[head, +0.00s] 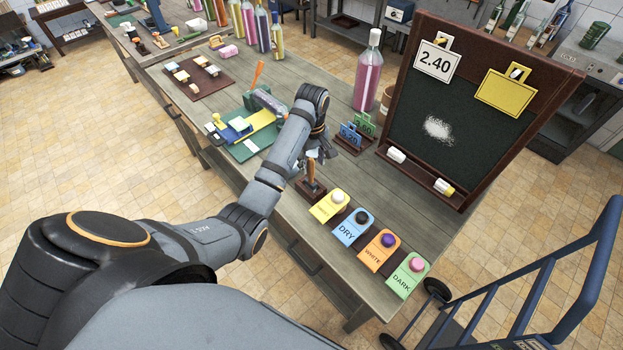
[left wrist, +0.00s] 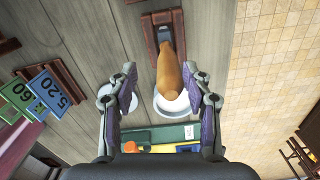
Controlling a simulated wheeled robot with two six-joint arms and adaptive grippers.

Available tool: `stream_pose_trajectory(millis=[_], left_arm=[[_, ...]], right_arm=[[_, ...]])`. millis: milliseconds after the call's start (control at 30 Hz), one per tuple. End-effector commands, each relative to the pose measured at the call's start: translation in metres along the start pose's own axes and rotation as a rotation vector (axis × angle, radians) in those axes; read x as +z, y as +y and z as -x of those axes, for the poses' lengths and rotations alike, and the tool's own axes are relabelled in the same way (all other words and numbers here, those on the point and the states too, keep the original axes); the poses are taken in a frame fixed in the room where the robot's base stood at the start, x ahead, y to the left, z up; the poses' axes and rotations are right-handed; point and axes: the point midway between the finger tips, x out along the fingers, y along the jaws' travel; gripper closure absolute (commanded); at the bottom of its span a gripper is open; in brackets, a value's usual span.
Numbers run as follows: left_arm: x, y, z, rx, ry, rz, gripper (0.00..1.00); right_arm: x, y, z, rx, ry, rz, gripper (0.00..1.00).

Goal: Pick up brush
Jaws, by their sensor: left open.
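The brush (head: 311,174) stands in a dark wooden holder (head: 309,191) on the table, beside the yellow label card. In the left wrist view its orange-brown handle (left wrist: 170,75) points toward the camera, with a dark part at the holder (left wrist: 178,22). My left gripper (head: 319,152) is open above the brush in the head view. In the left wrist view, the left gripper (left wrist: 152,76) shows its two fingers apart, with the handle between them in the picture, closer to the right finger. Contact cannot be told. My right gripper is not in view.
Several label cards (head: 353,229) with knobs line the table edge. A chalkboard (head: 441,130) stands at right, near a pink bottle (head: 368,78). Small price tags (head: 356,132) stand behind the holder. A green mat with tools (head: 245,146) lies left. A blue cart (head: 540,285) is at lower right.

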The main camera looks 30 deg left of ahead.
Motion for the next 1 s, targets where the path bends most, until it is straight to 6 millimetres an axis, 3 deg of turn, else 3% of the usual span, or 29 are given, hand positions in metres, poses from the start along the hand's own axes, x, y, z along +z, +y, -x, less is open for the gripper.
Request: stream_pose_trajectory(millis=[33, 167, 300, 500, 867, 1000], left_arm=[[0.003, -0.004, -0.004, -0.007, -0.005, 0.0, 0.5], [0.005, -0.006, -0.028, -0.005, -0.004, 0.0, 0.5], [0.004, -0.005, -0.04, -0.003, -0.002, 0.0, 0.5], [0.004, -0.005, -0.041, -0.002, -0.001, 0.0, 0.52], [0.004, -0.005, -0.041, -0.002, -0.001, 0.0, 1.0], [0.004, -0.005, -0.041, -0.002, -0.001, 0.0, 1.0]], right_arm=[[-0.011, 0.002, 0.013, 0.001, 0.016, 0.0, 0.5], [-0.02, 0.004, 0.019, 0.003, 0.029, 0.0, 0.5], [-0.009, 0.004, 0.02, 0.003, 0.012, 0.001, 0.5], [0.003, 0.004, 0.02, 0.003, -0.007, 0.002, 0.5], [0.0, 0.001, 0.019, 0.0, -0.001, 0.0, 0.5], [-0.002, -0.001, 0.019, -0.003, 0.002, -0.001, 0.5]])
